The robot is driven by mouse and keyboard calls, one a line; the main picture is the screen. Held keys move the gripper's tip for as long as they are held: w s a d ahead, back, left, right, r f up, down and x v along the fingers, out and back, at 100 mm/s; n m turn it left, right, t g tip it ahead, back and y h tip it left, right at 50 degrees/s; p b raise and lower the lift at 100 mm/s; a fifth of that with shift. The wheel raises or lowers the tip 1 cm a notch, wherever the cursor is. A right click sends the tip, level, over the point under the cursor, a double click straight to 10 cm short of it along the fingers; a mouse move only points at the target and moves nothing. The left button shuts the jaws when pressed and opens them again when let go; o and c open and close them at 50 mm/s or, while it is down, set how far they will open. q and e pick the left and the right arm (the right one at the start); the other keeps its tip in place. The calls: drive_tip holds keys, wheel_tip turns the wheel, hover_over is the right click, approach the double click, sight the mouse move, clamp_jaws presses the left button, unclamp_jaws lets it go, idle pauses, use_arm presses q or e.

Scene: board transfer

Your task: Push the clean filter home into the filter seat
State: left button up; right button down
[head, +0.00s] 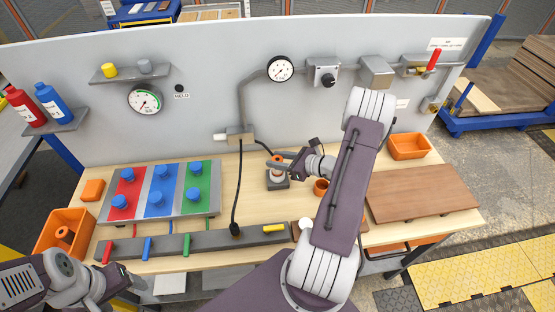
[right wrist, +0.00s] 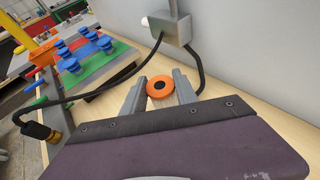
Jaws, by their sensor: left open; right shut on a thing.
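The clean filter (head: 277,171), pale with an orange top, stands upright at the dark filter seat (head: 279,185) in the middle of the bench. My right gripper (head: 278,162) reaches in from the right and is shut on the filter near its top. In the right wrist view the filter's orange top with a dark centre (right wrist: 160,88) sits between the two fingers. How deep the filter sits in the seat cannot be told. My left gripper (head: 133,279) is open and empty at the lower left, away from the filter.
A panel with blue knobs (head: 160,190) lies left of the seat. An orange bin (head: 52,250) stands at the far left, holding a ring-shaped orange part. An orange cup (head: 321,187) is close right of the seat. A brown board (head: 422,192) lies at the right. A black cable (head: 239,180) hangs left of the seat.

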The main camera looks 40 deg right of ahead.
drive_tip(key=shift+f+b, duration=1.35)
drive_tip(key=shift+f, duration=0.25)
drive_tip(key=c, duration=0.9)
unclamp_jaws()
drive_tip(key=shift+r, duration=0.1)
drive_tip(key=b+v, duration=0.1)
drive_tip(key=v, duration=0.8)
